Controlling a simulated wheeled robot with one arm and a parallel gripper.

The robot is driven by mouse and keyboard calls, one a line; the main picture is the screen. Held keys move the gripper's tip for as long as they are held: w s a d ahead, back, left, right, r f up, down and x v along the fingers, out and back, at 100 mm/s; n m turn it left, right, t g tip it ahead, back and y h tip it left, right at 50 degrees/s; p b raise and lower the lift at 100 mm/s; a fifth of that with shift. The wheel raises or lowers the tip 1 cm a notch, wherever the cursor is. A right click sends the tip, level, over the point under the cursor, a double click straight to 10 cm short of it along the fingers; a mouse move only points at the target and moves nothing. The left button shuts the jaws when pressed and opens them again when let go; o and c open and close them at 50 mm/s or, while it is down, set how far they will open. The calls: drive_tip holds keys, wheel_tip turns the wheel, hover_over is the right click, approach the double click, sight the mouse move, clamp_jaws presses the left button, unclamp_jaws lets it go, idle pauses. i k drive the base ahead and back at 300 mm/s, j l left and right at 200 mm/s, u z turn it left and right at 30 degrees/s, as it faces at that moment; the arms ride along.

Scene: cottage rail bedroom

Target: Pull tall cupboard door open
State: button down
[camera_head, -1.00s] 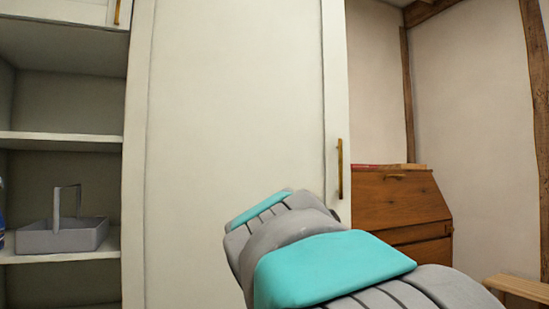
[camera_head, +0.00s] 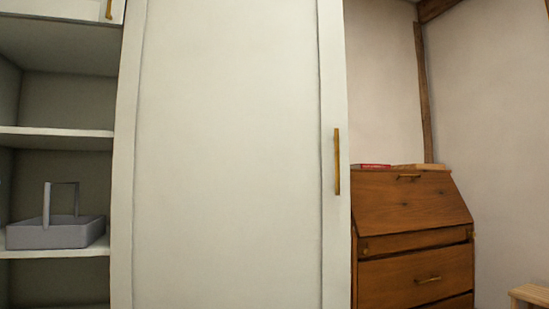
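The tall cupboard door (camera_head: 230,160) is a cream-white framed panel that fills the middle of the head view. It looks shut. Its slim brass vertical handle (camera_head: 337,162) is on the right stile, at about mid-picture height. Nothing touches the handle. My gripper and arm are not in view now. The door's top and bottom edges are outside the picture.
Open shelves (camera_head: 60,134) on the left hold a grey caddy (camera_head: 54,236) with a raised handle. A wooden bureau (camera_head: 412,205) stands right of the cupboard, with a red item (camera_head: 375,166) on top. A light wooden stool or bench (camera_head: 530,295) shows at the lower right.

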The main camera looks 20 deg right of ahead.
sight(231, 188)
drive_tip(key=i+l, duration=0.1)
drive_tip(key=l, duration=0.3)
drive_tip(key=i+l, duration=0.15)
drive_tip(key=l, duration=0.25)
drive_tip(key=i+l, duration=0.1)
drive_tip(key=l, duration=0.35)
drive_tip(key=i+l, duration=0.15)
drive_tip(key=l, duration=0.25)
drive_tip(key=u, duration=0.05)
